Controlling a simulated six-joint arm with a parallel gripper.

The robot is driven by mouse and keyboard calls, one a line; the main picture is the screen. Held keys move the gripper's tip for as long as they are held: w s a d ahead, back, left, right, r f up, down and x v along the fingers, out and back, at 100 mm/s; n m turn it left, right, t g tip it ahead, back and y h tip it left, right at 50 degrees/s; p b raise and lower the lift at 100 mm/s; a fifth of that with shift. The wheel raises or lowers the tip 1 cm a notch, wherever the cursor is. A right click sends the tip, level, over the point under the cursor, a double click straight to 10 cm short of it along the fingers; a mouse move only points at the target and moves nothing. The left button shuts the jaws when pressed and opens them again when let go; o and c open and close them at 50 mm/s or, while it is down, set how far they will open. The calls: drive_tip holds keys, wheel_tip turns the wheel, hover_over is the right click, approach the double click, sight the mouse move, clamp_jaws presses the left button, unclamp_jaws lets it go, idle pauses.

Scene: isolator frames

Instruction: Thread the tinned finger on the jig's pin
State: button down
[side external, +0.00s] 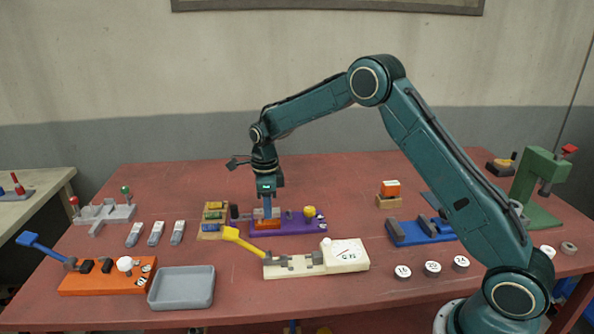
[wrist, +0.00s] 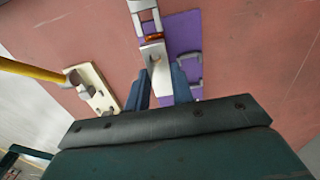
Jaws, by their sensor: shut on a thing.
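My gripper (side external: 267,208) points down over the left end of the purple jig (side external: 290,228). In the wrist view, my gripper (wrist: 160,74) has its two blue fingers on either side of a pale metal piece, which looks like the tinned finger (wrist: 154,50). It is shut on this piece. The piece lies over the purple jig (wrist: 184,32), with a small brownish spot near its middle. I cannot make out the jig's pin, nor tell whether the piece is around it. In the side view my fingers and an orange part hide the piece.
A cream fixture (side external: 345,259) with a yellow lever stands in front of the jig. A wooden rack (side external: 204,236) stands close on the left. An orange fixture (side external: 105,287) and a grey tray (side external: 182,288) are at front left. A blue fixture (side external: 420,233) stands to the right.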

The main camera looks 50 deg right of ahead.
drive_tip(key=shift+f, duration=1.05)
drive_tip(key=c, duration=1.1)
unclamp_jaws()
wheel_tip(320, 180, up, 14)
drive_tip(key=shift+f, duration=0.1)
